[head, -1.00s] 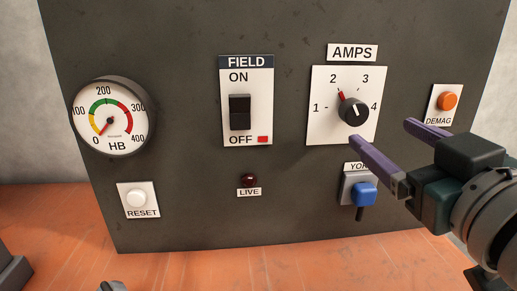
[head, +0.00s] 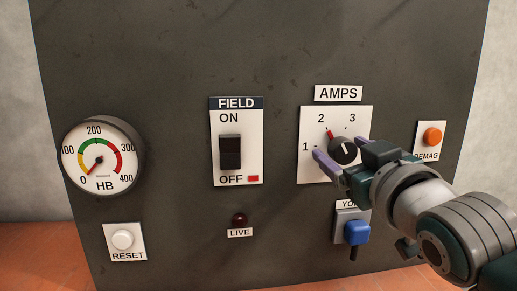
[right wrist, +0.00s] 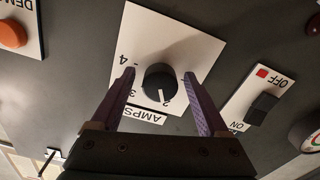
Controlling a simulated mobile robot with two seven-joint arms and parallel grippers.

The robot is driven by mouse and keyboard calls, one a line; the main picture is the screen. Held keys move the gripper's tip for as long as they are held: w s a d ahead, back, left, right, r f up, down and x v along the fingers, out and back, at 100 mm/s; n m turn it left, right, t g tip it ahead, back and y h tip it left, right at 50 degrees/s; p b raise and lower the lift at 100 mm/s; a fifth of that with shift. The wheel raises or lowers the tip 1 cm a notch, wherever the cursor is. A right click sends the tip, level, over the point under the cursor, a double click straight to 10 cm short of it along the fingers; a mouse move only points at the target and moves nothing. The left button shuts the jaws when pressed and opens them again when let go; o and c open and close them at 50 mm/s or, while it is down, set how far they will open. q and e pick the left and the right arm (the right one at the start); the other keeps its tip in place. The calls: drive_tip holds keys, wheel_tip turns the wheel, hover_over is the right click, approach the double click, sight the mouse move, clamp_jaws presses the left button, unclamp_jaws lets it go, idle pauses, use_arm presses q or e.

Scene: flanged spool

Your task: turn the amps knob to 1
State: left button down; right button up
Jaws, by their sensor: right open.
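The black amps knob (head: 343,150) sits on a white dial plate (head: 311,120) with numbers 1 to 4, and its red pointer is at 2. In the right wrist view the knob (right wrist: 158,82) shows a white line towards the 2. My right gripper (head: 339,149) is open, with one purple finger on each side of the knob. In the right wrist view the open gripper (right wrist: 159,74) shows a gap between each finger and the knob. The 4 is hidden behind the gripper in the head view. My left gripper is not in view.
The FIELD switch (head: 230,152), the LIVE lamp (head: 240,220), the HB gauge (head: 100,158) and the RESET button (head: 122,239) lie further left.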

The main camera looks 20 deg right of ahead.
clamp_jaws()
idle(0.5)
drive_tip(key=shift+n, duration=0.3)
drive_tip(key=shift+r+n+p, duration=0.1)
drive_tip(key=shift+n+p, duration=0.6)
drive_tip(key=shift+n, duration=0.1)
drive_tip(key=n+p, duration=0.1)
drive_tip(key=n, duration=0.1)
drive_tip(key=shift+n, duration=0.3)
drive_tip(key=n, duration=0.3)
drive_tip(key=shift+n+p, duration=0.3)
drive_tip(key=shift+p, duration=0.1)
drive_tip(key=shift+n, duration=2)
